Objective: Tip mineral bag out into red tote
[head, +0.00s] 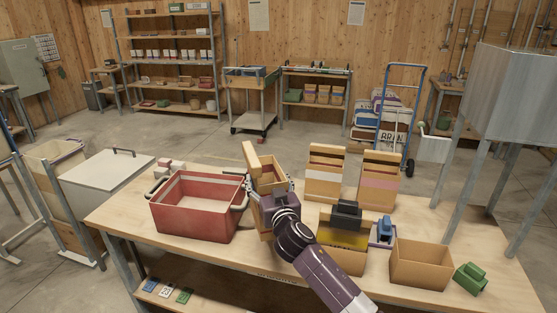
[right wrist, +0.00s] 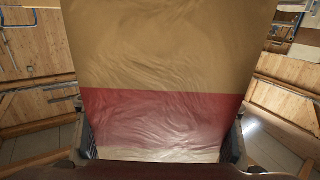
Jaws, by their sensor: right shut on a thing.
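A kraft-paper bag (head: 266,172) with an open top flap stands roughly upright, just right of the red tote. My right gripper (head: 270,190) is shut on it from the front. The right wrist view shows the bag (right wrist: 165,45) filling the middle, with a dark red band and a gripper finger at each side. I cannot tell if its base touches the table. The red tote (head: 195,222) sits on the table at left; the part of its inside that shows looks empty. The bag's contents are hidden. My left gripper is not in view.
Two open kraft bags (head: 325,180) (head: 378,186) stand behind at right. The wooden table's (head: 130,215) left front is clear.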

